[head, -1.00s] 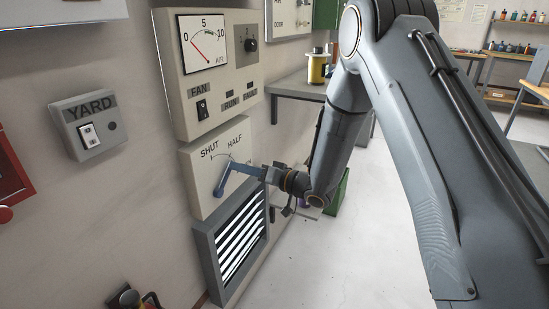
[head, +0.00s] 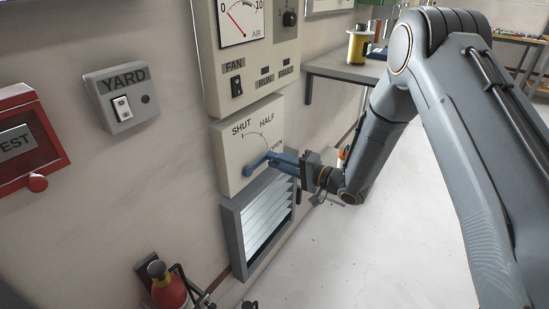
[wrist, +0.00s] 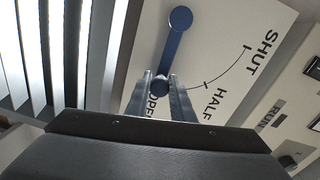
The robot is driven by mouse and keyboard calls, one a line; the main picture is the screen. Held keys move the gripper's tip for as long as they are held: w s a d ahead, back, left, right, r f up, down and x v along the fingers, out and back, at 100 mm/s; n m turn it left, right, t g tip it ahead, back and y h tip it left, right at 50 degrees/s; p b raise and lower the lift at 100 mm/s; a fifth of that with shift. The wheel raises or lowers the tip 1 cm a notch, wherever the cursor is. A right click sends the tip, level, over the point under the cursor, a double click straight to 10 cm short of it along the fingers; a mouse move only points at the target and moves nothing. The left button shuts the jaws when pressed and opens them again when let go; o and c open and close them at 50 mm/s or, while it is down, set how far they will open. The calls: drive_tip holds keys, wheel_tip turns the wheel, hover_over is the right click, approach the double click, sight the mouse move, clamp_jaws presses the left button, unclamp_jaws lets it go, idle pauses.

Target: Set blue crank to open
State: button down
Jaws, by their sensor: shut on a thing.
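The blue crank (head: 258,162) is on a pale panel (head: 236,148) marked SHUT, HALF and OPEN. Its arm runs from the hub toward the OPEN label, at or close to it; my fingers partly cover that label. In the wrist view the blue crank (wrist: 172,48) has its round hub at the top and its knob end between my fingertips. My gripper (head: 284,160) is shut on the knob end and comes from the right. It also shows in the wrist view (wrist: 162,90), with a finger on each side of the knob.
A louvre (head: 262,222) sits just below the panel. The fan box (head: 255,70) with a dial is above. A YARD switch (head: 122,100), a red box (head: 28,140) and a red extinguisher (head: 168,285) are to the left. A grey shelf (head: 342,68) stands behind. Floor at right is clear.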

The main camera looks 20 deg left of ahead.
drive_tip(key=shift+w+r, duration=0.1)
drive_tip(key=shift+w, duration=0.1)
idle(0.3)
drive_tip(key=c, duration=1.6)
unclamp_jaws()
drive_tip(key=shift+a, duration=0.1)
drive_tip(key=shift+o, duration=0.3)
drive_tip(key=shift+f, duration=0.2)
drive_tip(key=shift+s, duration=0.1)
drive_tip(key=v, duration=0.7)
drive_tip(key=shift+d+b, duration=0.3)
drive_tip(key=shift+d, duration=0.1)
drive_tip(key=shift+s, duration=0.1)
